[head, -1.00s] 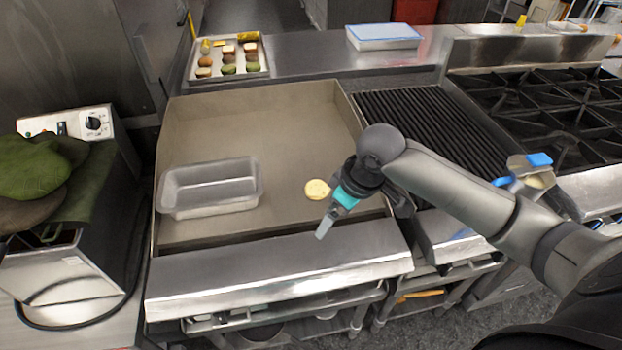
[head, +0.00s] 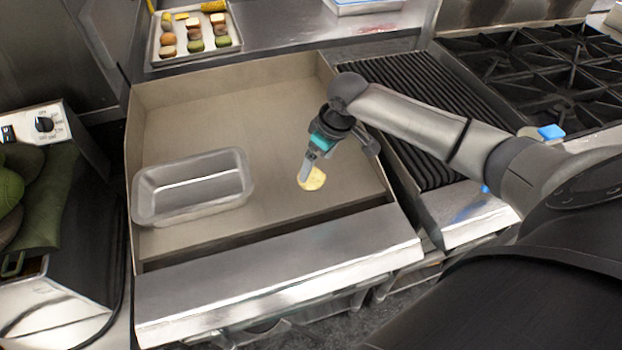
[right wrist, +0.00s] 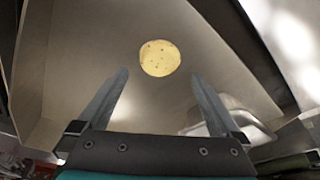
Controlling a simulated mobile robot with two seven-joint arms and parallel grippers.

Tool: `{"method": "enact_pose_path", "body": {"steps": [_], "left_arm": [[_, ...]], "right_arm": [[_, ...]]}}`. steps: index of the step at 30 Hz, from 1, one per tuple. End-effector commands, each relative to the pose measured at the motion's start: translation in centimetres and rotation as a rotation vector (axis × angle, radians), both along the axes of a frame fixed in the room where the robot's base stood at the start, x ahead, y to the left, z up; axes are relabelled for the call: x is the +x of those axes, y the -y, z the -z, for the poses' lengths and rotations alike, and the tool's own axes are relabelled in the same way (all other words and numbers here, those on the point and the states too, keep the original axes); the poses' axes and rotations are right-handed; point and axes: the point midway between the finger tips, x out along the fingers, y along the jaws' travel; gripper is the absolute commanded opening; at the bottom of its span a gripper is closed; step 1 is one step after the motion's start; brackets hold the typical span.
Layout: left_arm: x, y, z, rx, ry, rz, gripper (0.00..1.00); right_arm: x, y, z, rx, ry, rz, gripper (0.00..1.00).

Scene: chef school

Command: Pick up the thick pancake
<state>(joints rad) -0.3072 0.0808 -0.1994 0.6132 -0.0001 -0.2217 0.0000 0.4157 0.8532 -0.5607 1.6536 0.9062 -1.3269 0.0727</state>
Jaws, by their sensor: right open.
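The thick pancake (head: 313,180) is a small pale yellow round lying on the flat griddle (head: 245,120), near its right side. In the right wrist view the pancake (right wrist: 160,58) lies beyond the fingertips, roughly centred between them, with nothing touching it. My right gripper (head: 307,172) is over the griddle just above the pancake and covers part of its upper left edge in the head view. In the right wrist view the right gripper (right wrist: 157,78) is open with its two fingers wide apart and empty. My left gripper is not in view.
A metal loaf pan (head: 190,213) stands on the griddle left of the pancake. Raised walls bound the griddle, with a steel front ledge (head: 280,275). A ribbed grill (head: 400,110) and burners (head: 530,80) lie right. A food tray (head: 158,50) sits behind. The griddle's back is clear.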

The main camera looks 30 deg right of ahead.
Motion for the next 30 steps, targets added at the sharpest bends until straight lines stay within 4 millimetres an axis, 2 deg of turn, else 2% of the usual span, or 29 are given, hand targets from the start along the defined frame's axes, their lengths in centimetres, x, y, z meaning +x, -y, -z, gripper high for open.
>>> {"method": "enact_pose_path", "body": {"steps": [5, 14, 23, 30], "left_arm": [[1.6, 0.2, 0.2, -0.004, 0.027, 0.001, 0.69], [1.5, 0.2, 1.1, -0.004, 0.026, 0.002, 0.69], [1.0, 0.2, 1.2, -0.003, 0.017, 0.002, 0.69], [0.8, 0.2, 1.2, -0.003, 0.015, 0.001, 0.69]], "right_arm": [[0.3, -0.1, 1.1, 0.001, 0.001, 0.0, 1.0], [1.1, -0.4, 5.1, 0.0, 0.0, 0.0, 1.0], [1.3, -0.4, 5.5, -0.001, 0.001, -0.002, 1.0], [1.3, -0.4, 5.5, -0.001, 0.001, -0.001, 0.75]]}}
